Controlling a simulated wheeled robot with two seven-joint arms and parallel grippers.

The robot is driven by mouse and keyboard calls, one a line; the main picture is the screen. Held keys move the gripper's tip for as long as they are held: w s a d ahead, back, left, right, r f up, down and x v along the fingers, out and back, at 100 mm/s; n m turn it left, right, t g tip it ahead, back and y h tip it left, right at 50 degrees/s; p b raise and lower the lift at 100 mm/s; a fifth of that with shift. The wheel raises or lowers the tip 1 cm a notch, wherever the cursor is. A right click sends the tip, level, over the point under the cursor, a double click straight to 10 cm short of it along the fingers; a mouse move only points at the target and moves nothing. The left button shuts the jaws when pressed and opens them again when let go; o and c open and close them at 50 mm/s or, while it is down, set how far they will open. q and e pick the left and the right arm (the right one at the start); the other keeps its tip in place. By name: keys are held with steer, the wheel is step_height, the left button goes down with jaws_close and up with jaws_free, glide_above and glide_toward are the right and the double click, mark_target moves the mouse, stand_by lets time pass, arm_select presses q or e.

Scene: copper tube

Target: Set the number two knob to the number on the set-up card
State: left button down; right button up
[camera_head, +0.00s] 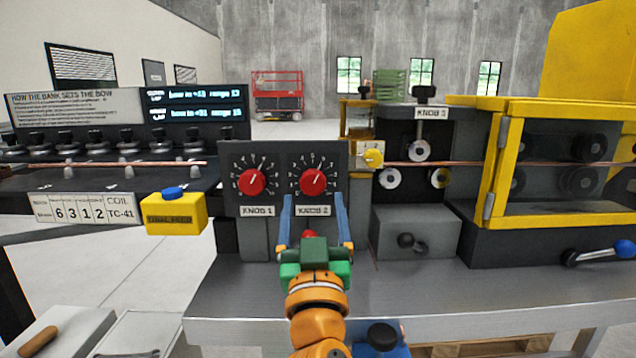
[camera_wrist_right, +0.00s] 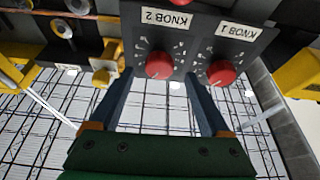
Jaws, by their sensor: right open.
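The number two knob (camera_head: 313,182) is a round red knob on a dark panel, above a KNOB 2 label, with numbers around it. Its white mark seems to point up and right; the exact number is too small to read. The set-up card (camera_head: 86,208) at left shows 6, 3, 1, 2 and COIL TC-41; its small headings are unreadable. My right gripper (camera_head: 315,205) is open, its blue fingers spread below and either side of knob 2. In the right wrist view, knob 2 (camera_wrist_right: 159,65) lies between the fingertips; I cannot tell whether they touch it. My left gripper is out of view.
Red knob 1 (camera_head: 251,182) sits close left of knob 2. A yellow box with a blue button (camera_head: 174,212) stands left of the panel. A copper tube (camera_head: 100,164) runs behind. A yellow-framed guard (camera_head: 494,170) and grey bench (camera_head: 260,290) lie right and below.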

mark_target(313, 184)
steer(key=w+r+p, duration=0.1)
steer(key=w+r, duration=0.1)
steer(key=w, duration=0.1)
steer(key=shift+r, duration=0.25)
steer(key=shift+w+f, duration=0.2)
steer(key=shift+w, duration=0.25)
steer(key=shift+s, duration=0.15)
jaws_close()
arm_select(q)
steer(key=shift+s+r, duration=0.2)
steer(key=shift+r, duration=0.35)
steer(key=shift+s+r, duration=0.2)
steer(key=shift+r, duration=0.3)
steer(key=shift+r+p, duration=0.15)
steer(key=shift+p, duration=0.15)
arm_select(e)
steer(key=shift+r+n, duration=0.1)
steer(key=shift+n, duration=0.2)
